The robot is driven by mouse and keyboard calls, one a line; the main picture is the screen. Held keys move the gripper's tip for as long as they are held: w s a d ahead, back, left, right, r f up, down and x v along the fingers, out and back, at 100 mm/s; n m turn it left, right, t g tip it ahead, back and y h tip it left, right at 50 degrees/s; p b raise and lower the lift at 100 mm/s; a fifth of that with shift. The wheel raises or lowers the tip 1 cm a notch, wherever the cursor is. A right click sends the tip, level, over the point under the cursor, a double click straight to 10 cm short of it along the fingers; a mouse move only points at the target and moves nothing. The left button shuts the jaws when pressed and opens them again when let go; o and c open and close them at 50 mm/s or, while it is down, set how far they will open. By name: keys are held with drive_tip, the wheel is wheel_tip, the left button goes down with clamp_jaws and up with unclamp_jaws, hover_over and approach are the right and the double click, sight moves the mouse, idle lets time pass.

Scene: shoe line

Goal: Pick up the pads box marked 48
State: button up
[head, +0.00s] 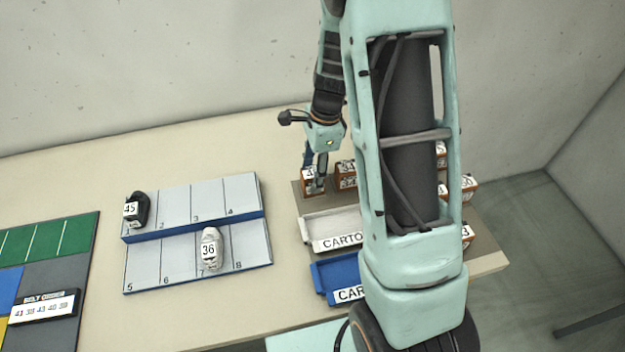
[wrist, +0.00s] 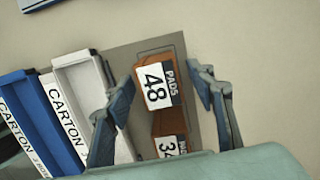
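The pads box marked 48 (wrist: 157,84) is orange-brown with a white number label and a dark PADS strip. In the wrist view it stands between the two fingers of my gripper (wrist: 163,84), which are open with a gap visible on each side. In the head view my gripper (head: 315,172) is down at the left end of the box group, over an orange box (head: 307,188) whose label is partly covered by a finger.
Another box marked 34 or similar (wrist: 168,147) stands close to the 48 box. A white carton tray (head: 330,226) and a blue carton tray (head: 327,284) lie in front. A shoe rack (head: 178,205) holds shoes 45 (head: 138,208) and 36 (head: 210,250). My arm hides several boxes.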

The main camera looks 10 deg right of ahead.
drive_tip(key=c, duration=1)
drive_tip(key=shift+c, duration=0.3)
drive_tip(key=shift+r, duration=0.15)
